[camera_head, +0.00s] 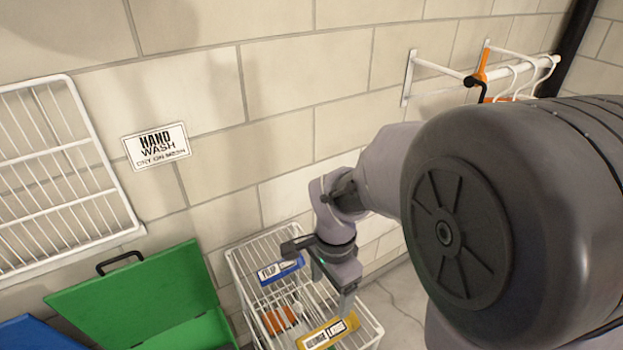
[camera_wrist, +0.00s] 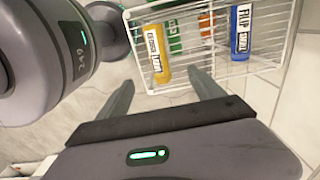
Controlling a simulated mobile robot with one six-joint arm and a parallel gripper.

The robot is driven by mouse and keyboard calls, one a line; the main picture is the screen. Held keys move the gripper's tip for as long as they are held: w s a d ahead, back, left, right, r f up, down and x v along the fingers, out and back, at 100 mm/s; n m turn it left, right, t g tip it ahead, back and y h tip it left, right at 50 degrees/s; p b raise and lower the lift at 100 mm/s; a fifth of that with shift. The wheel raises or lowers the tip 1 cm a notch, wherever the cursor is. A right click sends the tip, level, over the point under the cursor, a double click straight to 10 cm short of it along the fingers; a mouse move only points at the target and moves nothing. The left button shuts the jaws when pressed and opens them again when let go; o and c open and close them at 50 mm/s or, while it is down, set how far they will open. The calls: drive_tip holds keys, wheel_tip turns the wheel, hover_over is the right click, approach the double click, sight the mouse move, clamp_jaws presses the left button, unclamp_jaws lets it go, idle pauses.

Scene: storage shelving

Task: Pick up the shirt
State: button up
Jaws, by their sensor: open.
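I cannot clearly make out a shirt in either view. An orange item (camera_head: 281,319) with white on it lies inside a white wire basket (camera_head: 236,283), partly behind the wires; I cannot tell what it is. My gripper (camera_head: 331,290) is over the basket in the head view. In the wrist view my gripper (camera_wrist: 160,76) has its two fingers spread apart with nothing between them, close to the near side of the basket (camera_wrist: 287,50).
A yellow container (camera_head: 327,333) and a blue one (camera_head: 281,271) are at the basket. A green open box (camera_head: 140,300) stands left of it. A wire rack (camera_head: 75,205) and a sign (camera_head: 157,146) are on the wall.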

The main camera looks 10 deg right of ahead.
drive_tip(key=b, duration=0.6)
hover_over(328, 329)
drive_tip(key=f, duration=1.2)
drive_tip(key=shift+s, duration=0.3)
drive_tip(key=f+b, duration=0.1)
drive_tip(key=f, duration=0.1)
drive_tip(key=f+b, duration=0.1)
drive_tip(key=f, duration=0.1)
drive_tip(key=f+b, duration=0.1)
drive_tip(key=shift+w+f, duration=0.35)
drive_tip(key=shift+f, duration=0.05)
drive_tip(key=shift+r, duration=0.2)
